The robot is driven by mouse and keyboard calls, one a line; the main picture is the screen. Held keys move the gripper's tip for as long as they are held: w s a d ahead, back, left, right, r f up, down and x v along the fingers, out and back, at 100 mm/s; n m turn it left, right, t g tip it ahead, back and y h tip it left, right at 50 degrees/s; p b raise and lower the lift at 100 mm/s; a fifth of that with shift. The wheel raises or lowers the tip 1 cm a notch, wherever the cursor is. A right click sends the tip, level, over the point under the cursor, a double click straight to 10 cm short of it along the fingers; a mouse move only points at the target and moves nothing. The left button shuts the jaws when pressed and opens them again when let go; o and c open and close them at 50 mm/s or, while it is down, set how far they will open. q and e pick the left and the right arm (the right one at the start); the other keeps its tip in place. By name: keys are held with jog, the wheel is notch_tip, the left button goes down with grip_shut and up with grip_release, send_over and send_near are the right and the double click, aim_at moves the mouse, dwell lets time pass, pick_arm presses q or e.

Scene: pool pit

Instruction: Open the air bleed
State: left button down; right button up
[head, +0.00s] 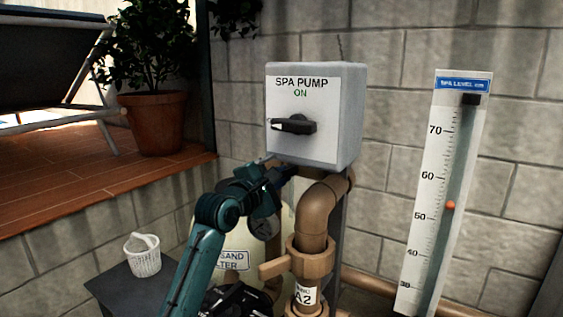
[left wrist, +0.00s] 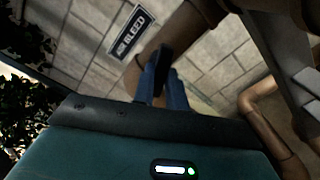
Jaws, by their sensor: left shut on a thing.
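My left gripper (head: 284,172) reaches in just below the grey spa pump box, over the sand filter (head: 233,250). In the left wrist view its two blue fingers (left wrist: 162,88) are closed on a small dark handle (left wrist: 163,62), which sits at a brown pipe (left wrist: 185,32). A dark label (left wrist: 131,32) beside it reads "BLEED" in part, so the handle appears to be the air bleed. In the head view the handle is hidden behind the gripper and cannot be made out. My right gripper is not in view.
The spa pump box (head: 315,115) has a black knob and reads ON. A brown pipe (head: 313,215) with a side handle (head: 274,268) and A2 tag stands right of my arm. A level gauge (head: 440,195) leans at right. A white basket (head: 143,262) sits on a dark table.

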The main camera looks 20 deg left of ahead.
pick_arm(q)
jog(key=shift+d+r+n+p, duration=0.1)
jog(key=shift+r+n+p, duration=0.15)
jog(key=shift+n+p, duration=0.3)
jog(key=n, duration=0.8)
jog(key=n+b, duration=0.1)
jog(key=n, duration=0.3)
jog(key=shift+f, duration=0.3)
jog(key=c, duration=1.3)
grip_release()
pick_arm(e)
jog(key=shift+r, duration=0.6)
pick_arm(q)
jog(key=shift+s, duration=0.15)
jog(key=s, duration=0.4)
jog(key=s+a, duration=0.1)
jog(key=s, duration=0.1)
jog(key=shift+s, duration=0.35)
